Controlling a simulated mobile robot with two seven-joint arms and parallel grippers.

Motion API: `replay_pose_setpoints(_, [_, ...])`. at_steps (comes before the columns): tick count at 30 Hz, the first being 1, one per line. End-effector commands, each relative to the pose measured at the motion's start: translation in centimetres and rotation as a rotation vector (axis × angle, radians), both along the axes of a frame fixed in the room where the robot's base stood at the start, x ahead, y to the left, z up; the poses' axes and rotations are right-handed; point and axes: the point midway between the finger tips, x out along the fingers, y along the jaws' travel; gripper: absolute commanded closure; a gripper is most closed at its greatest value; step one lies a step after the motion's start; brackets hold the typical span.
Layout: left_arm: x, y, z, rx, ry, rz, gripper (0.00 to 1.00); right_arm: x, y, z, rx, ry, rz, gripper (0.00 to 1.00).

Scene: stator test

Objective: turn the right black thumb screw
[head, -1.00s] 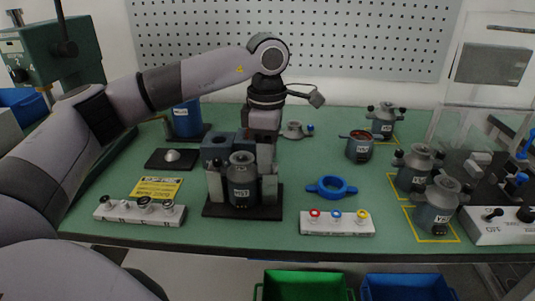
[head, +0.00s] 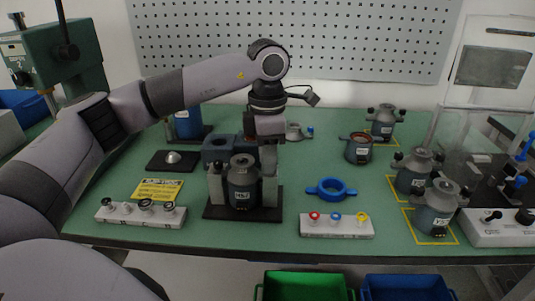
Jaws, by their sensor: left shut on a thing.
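A dark grey stator (head: 242,190) labelled on its front stands upright in a fixture on a black base plate (head: 222,212), between two light grey side blocks. My left gripper (head: 268,158) points down at the right side of this stator, above the right side block (head: 269,190). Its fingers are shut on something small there. The right black thumb screw is hidden by the fingers, and I cannot make out its turn. My right gripper is not in view.
A white box with red, blue and yellow knobs (head: 336,231) and a blue ring (head: 331,188) are to the right. Further stators (head: 433,209) stand at the right. A white strip with black knobs (head: 118,217) is at the left. A blue-grey block (head: 216,150) stands behind the fixture.

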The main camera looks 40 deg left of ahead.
Motion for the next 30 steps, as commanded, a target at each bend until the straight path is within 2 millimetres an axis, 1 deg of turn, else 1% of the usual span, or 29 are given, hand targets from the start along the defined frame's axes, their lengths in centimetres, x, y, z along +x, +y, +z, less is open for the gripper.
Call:
replay_pose_setpoints(3, [-0.01,-0.02,0.06,0.0,0.0,0.071,1.0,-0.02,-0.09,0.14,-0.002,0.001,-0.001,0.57])
replay_pose_setpoints(6, [0.01,-0.02,0.06,-0.001,-0.001,0.103,1.0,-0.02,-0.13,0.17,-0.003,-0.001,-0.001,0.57])
replay_pose_setpoints(15, [0.02,-0.01,0.05,0.0,-0.001,0.11,1.0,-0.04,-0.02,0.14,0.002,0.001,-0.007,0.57])
replay_pose_setpoints(16, [0.02,-0.01,0.05,0.0,-0.001,0.11,0.77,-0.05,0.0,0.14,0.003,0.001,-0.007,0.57])
replay_pose_setpoints(17, [0.02,-0.01,0.05,0.0,-0.001,0.11,0.67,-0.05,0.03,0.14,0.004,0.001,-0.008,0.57])
replay_pose_setpoints(18, [0.02,-0.01,0.05,0.0,-0.001,0.11,0.54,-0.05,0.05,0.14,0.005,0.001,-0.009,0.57])
replay_pose_setpoints(26, [0.01,0.0,0.05,0.0,-0.001,0.109,0.54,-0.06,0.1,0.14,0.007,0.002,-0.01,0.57])
replay_pose_setpoints(30, [0.06,-0.01,0.93,0.0,-0.003,0.109,0.54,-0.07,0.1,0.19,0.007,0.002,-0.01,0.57])
